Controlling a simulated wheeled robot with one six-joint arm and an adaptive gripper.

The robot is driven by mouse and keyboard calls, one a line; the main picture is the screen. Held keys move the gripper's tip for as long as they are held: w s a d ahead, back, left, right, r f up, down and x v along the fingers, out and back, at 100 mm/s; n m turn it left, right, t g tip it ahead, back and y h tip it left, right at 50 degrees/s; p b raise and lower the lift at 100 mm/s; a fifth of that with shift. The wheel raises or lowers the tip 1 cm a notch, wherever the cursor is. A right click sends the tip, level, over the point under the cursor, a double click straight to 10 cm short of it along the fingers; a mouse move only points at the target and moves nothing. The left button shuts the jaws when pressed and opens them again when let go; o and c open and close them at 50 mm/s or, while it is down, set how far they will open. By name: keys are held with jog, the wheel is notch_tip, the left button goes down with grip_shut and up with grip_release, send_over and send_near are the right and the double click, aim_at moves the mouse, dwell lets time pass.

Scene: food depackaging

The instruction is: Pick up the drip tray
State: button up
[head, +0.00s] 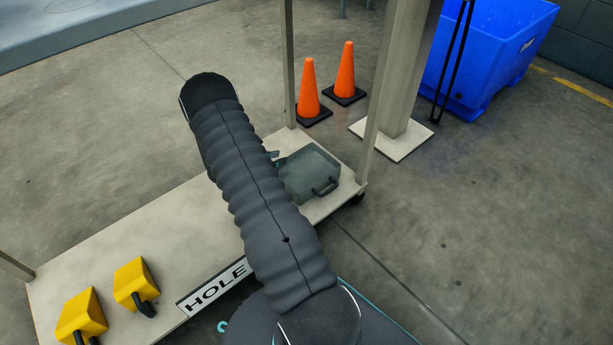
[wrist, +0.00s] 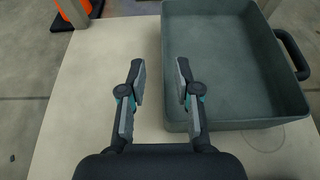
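The drip tray (head: 312,170) is a shallow grey-green rectangular box with a dark handle (head: 326,187). It lies at the right end of the cart's shelf and looks empty inside. In the wrist view the drip tray (wrist: 225,65) fills the upper right, with a handle (wrist: 293,55) on its right side. My gripper (wrist: 160,75) is open, with nothing between its fingers. In that view the right finger overlaps the tray's left wall and the left finger is outside it over the shelf. I cannot tell the height or any contact. My arm hides most of the gripper in the head view.
Orange cones (head: 309,92) (head: 345,75) and a blue bin (head: 487,50) stand beyond.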

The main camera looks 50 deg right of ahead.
jog(key=x, duration=0.5)
jog(key=shift+s, duration=0.15)
grip_shut()
jog(key=shift+r, duration=0.1)
